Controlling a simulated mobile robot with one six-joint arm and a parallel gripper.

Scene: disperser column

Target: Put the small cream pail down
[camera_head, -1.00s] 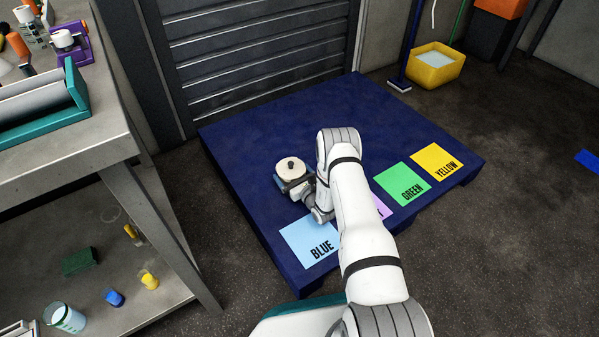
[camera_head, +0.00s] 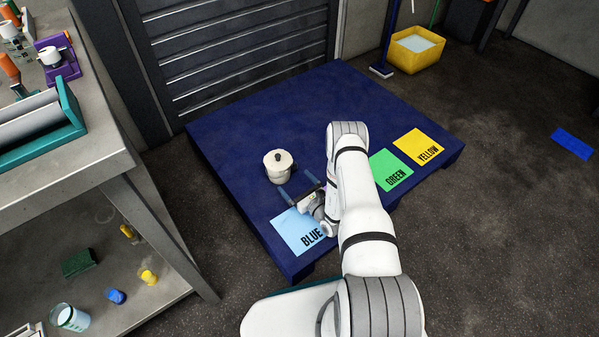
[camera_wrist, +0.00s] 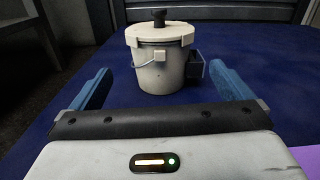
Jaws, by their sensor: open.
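The small cream pail (camera_head: 279,167) stands upright on the dark blue platform (camera_head: 240,110), a little behind the BLUE card. It has a lid with a dark knob. In the wrist view the pail (camera_wrist: 160,65) shows a thin wire handle at its side and a small dark box-like part at its right. My gripper (camera_head: 301,184) is open, with its two blue fingers apart and empty. In the wrist view the fingers of my gripper (camera_wrist: 165,88) lie to either side, and the pail stands just beyond them, not between them.
The BLUE card (camera_head: 297,229), GREEN card (camera_head: 391,171) and YELLOW card (camera_head: 418,146) lie along the platform's front edge. My arm hides the spot between BLUE and GREEN. A grey bench (camera_head: 100,160) stands at left. A yellow bucket (camera_head: 417,52) stands behind right. The platform's back is clear.

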